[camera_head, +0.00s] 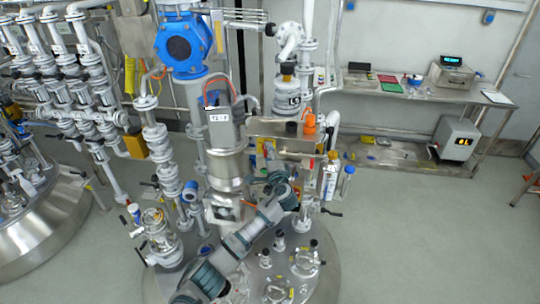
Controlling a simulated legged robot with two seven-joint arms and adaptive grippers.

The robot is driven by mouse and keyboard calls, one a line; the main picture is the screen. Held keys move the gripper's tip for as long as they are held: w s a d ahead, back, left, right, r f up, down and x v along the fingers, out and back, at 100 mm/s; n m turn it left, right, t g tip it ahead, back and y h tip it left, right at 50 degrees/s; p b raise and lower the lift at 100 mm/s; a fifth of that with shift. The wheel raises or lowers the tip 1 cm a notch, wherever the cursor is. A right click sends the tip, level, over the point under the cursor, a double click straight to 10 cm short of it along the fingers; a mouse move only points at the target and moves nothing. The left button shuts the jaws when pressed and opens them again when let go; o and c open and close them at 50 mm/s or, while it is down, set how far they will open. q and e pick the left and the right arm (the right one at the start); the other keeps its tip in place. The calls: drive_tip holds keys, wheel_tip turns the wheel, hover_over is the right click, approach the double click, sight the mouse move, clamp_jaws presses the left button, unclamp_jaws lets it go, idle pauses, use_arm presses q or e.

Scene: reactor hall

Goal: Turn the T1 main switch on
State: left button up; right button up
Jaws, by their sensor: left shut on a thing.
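My left arm comes up from the lower left across the reactor lid (325,265). Its gripper (303,182) is small and dark in front of the equipment below a steel box (272,130). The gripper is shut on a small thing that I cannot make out. The steel box carries a black knob and an orange part (310,123) on its top. A red piece (312,163) shows just below the box's right end. I cannot tell which part is the T1 main switch. My right gripper is not in view.
A labelled steel motor housing (225,130) stands left of the box. Bottles (330,178) stand close to the gripper's right. Glass fittings and valves crowd the lid. A steel bench (425,92) with instruments is along the back wall.

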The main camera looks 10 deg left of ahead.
use_arm(q)
drive_tip(key=o, duration=1)
drive_tip(key=shift+a+f, duration=0.15)
drive_tip(key=shift+o, duration=0.7)
drive_tip(key=shift+w, duration=0.15)
drive_tip(key=v, duration=1.2)
